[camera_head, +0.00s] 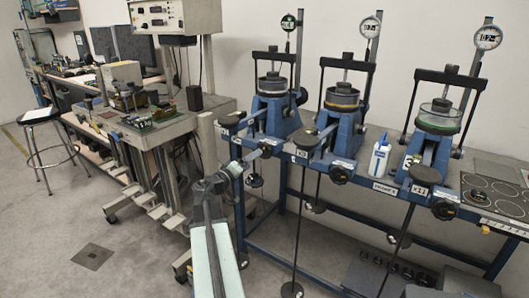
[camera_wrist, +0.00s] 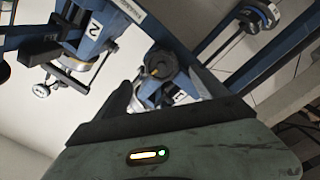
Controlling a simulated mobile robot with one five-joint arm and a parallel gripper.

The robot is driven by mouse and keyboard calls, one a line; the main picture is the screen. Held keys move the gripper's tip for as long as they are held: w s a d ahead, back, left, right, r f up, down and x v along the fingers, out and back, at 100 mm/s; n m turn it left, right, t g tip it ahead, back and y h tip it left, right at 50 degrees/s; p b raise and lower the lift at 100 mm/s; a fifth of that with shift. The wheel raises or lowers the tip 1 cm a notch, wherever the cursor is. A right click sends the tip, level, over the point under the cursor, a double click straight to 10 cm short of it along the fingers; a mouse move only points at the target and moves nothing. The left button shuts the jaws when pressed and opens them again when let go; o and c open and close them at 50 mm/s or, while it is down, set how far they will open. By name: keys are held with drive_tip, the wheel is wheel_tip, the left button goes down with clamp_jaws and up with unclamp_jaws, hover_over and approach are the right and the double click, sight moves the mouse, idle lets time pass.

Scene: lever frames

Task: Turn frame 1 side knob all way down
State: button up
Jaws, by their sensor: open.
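Frame 1 (camera_head: 272,118) appears to be the leftmost of three blue lever frames in the head view. A black round knob (camera_head: 266,151) sits low on its front, and another dark round part (camera_head: 302,96) sticks out at its upper right. I cannot tell for sure which is the side knob. In the wrist view a dark knob (camera_wrist: 160,62) with an orange mark is close, beside a "1" label (camera_wrist: 179,98). My gripper (camera_head: 225,177) is open, left of and below frame 1's front knob in the head view, apart from it. Its fingers are only partly visible in the wrist view.
Frame 2 (camera_head: 340,130) and frame 3 (camera_head: 433,155) stand to the right on the blue bench (camera_head: 400,207). A white bottle (camera_head: 379,160) stands between them. Hanging rods and weights are below. A cluttered workbench (camera_head: 160,131) is left; floor (camera_head: 60,220) is open at lower left.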

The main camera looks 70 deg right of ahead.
sight(264, 158)
drive_tip(key=x, duration=0.9)
drive_tip(key=shift+w+d, duration=0.2)
drive_tip(key=shift+d, duration=0.35)
drive_tip(key=shift+c, duration=1.2)
drive_tip(key=shift+s, duration=0.1)
clamp_jaws()
